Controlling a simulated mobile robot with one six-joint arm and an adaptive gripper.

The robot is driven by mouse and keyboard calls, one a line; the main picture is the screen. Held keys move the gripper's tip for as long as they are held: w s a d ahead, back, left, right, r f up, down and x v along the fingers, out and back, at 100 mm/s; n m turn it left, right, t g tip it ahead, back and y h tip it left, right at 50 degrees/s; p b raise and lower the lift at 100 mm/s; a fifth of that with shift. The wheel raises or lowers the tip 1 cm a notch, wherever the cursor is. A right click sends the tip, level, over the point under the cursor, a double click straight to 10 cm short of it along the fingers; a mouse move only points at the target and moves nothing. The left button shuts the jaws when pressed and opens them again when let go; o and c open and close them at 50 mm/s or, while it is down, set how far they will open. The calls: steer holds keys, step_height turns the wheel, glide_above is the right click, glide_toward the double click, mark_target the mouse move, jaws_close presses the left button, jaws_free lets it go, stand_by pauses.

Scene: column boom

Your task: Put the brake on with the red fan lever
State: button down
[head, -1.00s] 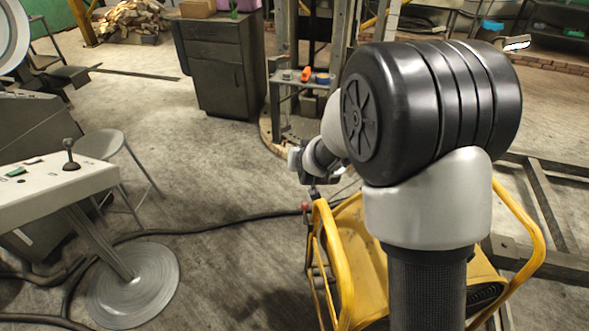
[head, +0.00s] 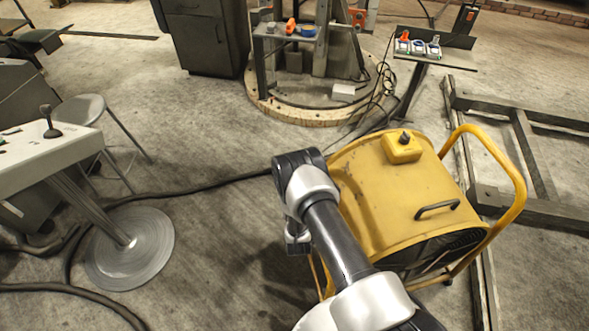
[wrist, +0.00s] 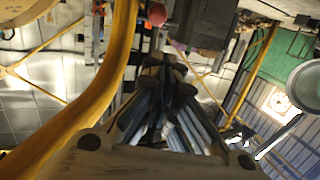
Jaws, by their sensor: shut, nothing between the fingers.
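The yellow fan (head: 375,195) stands on the floor right of centre in the head view, with a yellow tube frame around it. The red knob of the fan lever (wrist: 157,13) shows at the top of the wrist view, just beyond the fingertips and beside the yellow frame tube (wrist: 122,60). In the head view the lever is hidden behind my arm. My gripper (wrist: 163,65) is shut and empty, apart from the knob. In the head view my gripper (head: 298,246) hangs low at the left side of the fan, mostly covered by my wrist.
A black cable (head: 215,187) crosses the floor to the fan. A control desk (head: 35,150) and a stool (head: 85,108) stand at the left. A small table (head: 458,57) and steel beams (head: 535,150) are at the right.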

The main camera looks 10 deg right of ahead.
steer(key=s+f+t, duration=0.1)
steer(key=s+f, duration=0.3)
steer(key=s, duration=0.2)
steer(key=shift+d+f, duration=0.2)
steer(key=shift+d, duration=0.05)
steer(key=shift+w, duration=0.1)
steer(key=w+d+b, duration=0.1)
steer(key=w+b, duration=0.4)
steer(key=w, duration=0.8)
steer(key=shift+w+d, duration=0.4)
steer(key=shift+r, duration=0.15)
